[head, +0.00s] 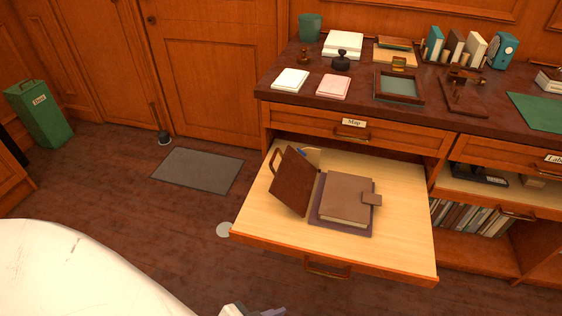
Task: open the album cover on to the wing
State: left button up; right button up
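The brown album (347,197) lies shut on a dark purple base (325,223) on the pulled-out pale board. A brown clasp tab (372,199) sits at its right edge. A dark brown panel (294,182), which looks like the wing, stands tilted up along the left of the base, with a loop handle (275,161) at its upper left. The panel is apart from the album's top. A small white and grey part, probably of my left gripper (254,311), shows at the bottom edge, well below the album; its fingers cannot be made out. My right gripper is out of view.
The pulled-out drawer board (270,215) has free room around the album. A blue item lies partly hidden behind the panel. The desktop above holds pads (333,87), stamps, a tray (399,88) and books. Open floor (120,220) is at left.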

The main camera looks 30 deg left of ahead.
aim_at(349, 198)
jog(key=z, duration=1.5)
jog(key=i, duration=1.1)
jog(key=u, duration=2.6)
